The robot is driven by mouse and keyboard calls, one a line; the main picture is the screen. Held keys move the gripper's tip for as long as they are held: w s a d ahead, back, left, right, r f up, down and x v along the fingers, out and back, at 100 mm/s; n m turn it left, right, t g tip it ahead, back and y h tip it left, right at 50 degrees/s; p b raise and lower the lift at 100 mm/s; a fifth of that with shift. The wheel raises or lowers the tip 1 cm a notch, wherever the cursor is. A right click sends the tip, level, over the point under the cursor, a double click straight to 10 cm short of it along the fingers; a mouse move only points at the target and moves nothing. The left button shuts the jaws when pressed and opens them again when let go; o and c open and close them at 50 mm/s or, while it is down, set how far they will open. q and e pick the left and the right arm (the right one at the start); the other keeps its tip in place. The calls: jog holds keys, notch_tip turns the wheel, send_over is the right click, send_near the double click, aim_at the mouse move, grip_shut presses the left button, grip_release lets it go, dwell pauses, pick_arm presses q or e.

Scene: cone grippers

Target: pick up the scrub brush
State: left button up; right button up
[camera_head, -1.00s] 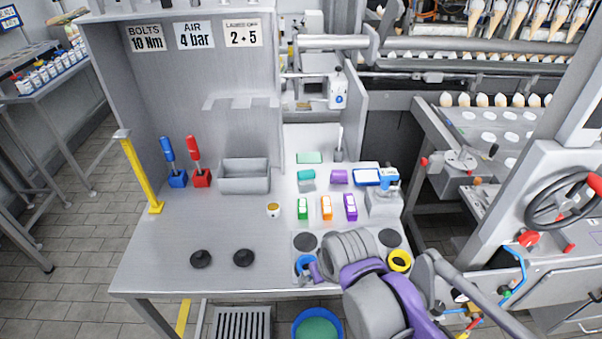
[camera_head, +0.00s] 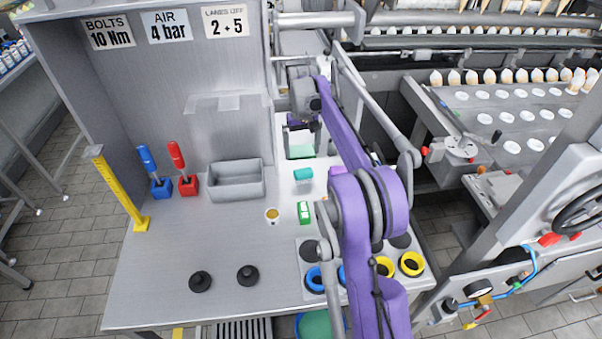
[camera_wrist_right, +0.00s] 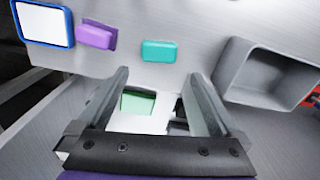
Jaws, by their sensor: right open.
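No object is clearly recognisable as a scrub brush. A green flat pad (camera_head: 300,152) lies farther back, under my right gripper (camera_head: 301,135). In the right wrist view the pad (camera_wrist_right: 138,101) shows between the open, empty fingers (camera_wrist_right: 157,78). The teal block lies just beyond the fingertips there, apart from them. A purple block (camera_wrist_right: 95,36) is beside it; my right arm mostly hides it in the head view. My left gripper is out of view.
A grey open bin (camera_head: 237,183) stands left of the mat, also in the wrist view (camera_wrist_right: 262,75). Blue (camera_head: 160,188) and red (camera_head: 187,186) holders with upright handles stand farther left. A blue-framed white tray (camera_wrist_right: 45,22) lies past the purple block.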

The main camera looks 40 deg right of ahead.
aim_at(303, 171)
notch_tip(303, 171, down, 4)
jog(key=shift+s+f, duration=0.1)
jog(key=shift+f, duration=0.1)
jog(key=f, duration=0.5)
jog(key=shift+s, duration=0.3)
jog(key=c, duration=1.3)
jog(key=shift+o, duration=0.2)
notch_tip(303, 171, up, 10)
